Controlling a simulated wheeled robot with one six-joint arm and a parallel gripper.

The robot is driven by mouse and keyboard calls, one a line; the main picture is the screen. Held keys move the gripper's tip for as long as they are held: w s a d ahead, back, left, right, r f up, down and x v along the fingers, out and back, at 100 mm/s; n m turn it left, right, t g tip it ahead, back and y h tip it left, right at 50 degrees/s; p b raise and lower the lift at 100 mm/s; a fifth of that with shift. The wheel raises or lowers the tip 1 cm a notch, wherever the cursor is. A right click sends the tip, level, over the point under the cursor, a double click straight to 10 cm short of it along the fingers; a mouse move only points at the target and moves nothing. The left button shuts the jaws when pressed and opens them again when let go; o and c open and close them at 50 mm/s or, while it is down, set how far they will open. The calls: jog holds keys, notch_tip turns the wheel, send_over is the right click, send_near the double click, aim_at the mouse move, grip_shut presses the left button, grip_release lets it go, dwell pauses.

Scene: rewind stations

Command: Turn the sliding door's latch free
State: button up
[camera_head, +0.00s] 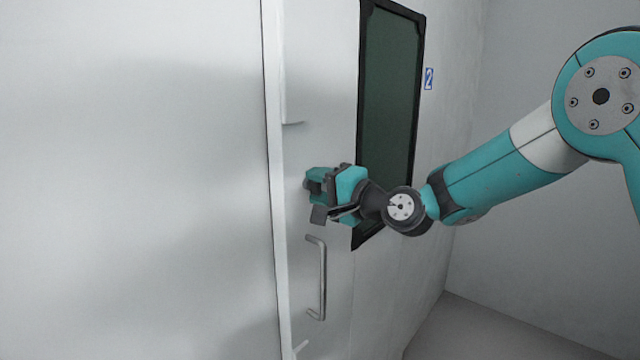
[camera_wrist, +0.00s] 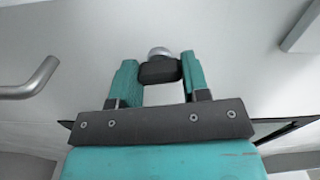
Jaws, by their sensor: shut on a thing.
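The sliding door (camera_head: 340,120) is a pale grey panel with a dark window in it. Its latch (camera_wrist: 159,70) is a dark grip on a round metal base, seen in the wrist view. My gripper (camera_head: 312,192) is at the door face, above the handle. In the wrist view my gripper (camera_wrist: 159,78) has its two teal fingers on either side of the latch's dark grip, shut on it. In the head view my gripper hides most of the latch. I cannot tell how far the latch is turned.
A metal bar handle (camera_head: 322,278) is on the door below my gripper; it also shows at the left of the wrist view (camera_wrist: 30,82). The dark window (camera_head: 388,95) is just behind my wrist. A small blue sign (camera_head: 429,78) is on the wall. Floor at lower right is clear.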

jog(key=shift+m, duration=0.8)
jog(key=o, duration=0.9)
jog(key=shift+d, duration=0.1)
jog(key=b+v, duration=0.7)
jog(key=v, duration=1)
jog(key=shift+s+d, duration=0.1)
jog(key=shift+s, duration=0.1)
